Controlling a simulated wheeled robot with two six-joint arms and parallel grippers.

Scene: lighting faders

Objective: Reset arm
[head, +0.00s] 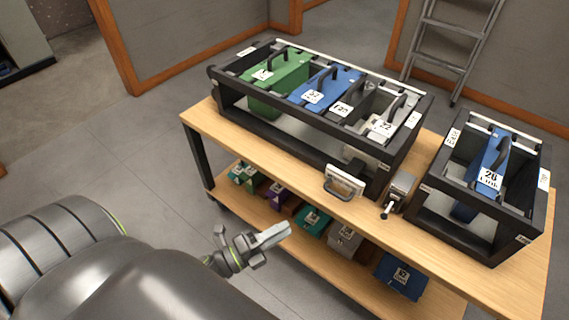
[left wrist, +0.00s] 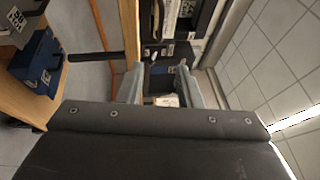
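My left gripper (head: 272,237) is in front of the workbench's near edge, in the lower middle of the head view, apart from the bench and the things on it. In the left wrist view its two fingers (left wrist: 158,88) stand apart with a gap between them, and nothing is held. My left arm comes in from the lower left. My right gripper is not in view.
A wooden workbench (head: 212,128) carries a large black rack (head: 290,125) with green, blue and grey modules and a smaller rack (head: 428,205) with a blue module (head: 483,170). A lower shelf (head: 330,262) holds several boxes. A ladder (head: 455,45) stands behind. Floor at left is clear.

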